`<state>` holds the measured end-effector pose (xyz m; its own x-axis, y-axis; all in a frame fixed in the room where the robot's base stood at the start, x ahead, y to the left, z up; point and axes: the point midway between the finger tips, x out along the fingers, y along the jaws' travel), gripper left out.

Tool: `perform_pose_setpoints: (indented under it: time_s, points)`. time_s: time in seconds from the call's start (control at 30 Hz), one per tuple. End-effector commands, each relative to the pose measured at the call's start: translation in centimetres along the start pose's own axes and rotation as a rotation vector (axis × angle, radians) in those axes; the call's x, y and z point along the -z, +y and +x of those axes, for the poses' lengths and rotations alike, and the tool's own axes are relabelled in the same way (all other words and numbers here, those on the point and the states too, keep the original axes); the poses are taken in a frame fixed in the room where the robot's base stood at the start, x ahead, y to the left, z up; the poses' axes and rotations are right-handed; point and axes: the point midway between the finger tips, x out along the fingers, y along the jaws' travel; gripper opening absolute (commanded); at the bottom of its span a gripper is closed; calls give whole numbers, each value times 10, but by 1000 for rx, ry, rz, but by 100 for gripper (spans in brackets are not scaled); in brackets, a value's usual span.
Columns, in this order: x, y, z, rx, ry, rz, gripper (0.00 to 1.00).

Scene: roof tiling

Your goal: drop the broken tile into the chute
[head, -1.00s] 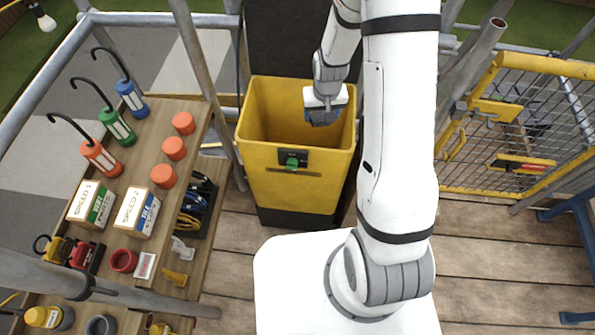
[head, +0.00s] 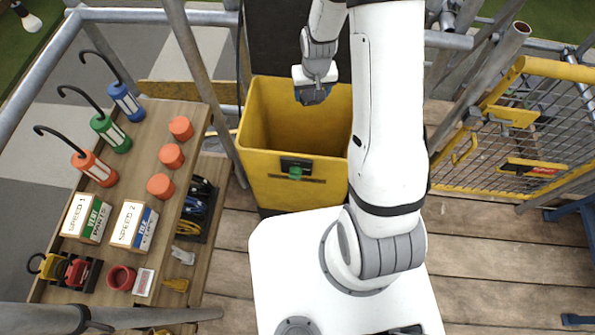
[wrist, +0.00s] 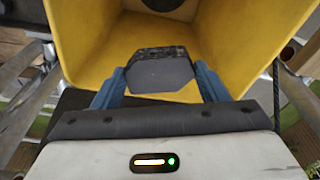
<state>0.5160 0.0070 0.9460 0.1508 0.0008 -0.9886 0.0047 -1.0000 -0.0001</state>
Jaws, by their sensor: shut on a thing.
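The yellow chute (head: 296,180) is an open-topped yellow box with a dark fitting and a green part on its front. My gripper (head: 313,98) is over its open mouth, near the back rim. In the wrist view my gripper (wrist: 161,88) has its two blue fingers shut on a dark grey piece, the broken tile (wrist: 161,72), which has clipped corners and a rough far edge. The tile is held in front of the yellow inner walls of the chute (wrist: 235,40). In the head view the tile is mostly hidden by the gripper.
A wooden shelf (head: 150,165) at left carries hooked lamps (head: 93,168), orange discs (head: 171,156) and two labelled boxes (head: 133,226). A yellow mesh gate (head: 520,135) stands at right. Grey scaffold poles (head: 196,70) run close around the chute.

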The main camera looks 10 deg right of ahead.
Motion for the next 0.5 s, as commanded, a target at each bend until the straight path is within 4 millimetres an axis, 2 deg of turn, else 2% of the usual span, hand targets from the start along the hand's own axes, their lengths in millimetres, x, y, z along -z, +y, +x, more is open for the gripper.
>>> perform_pose_setpoints:
  time_s: [0.27,0.5]
  points:
    - [0,-4,1,1,1,-2,40]
    - [-3,-6,14,-22,-3,182,40]
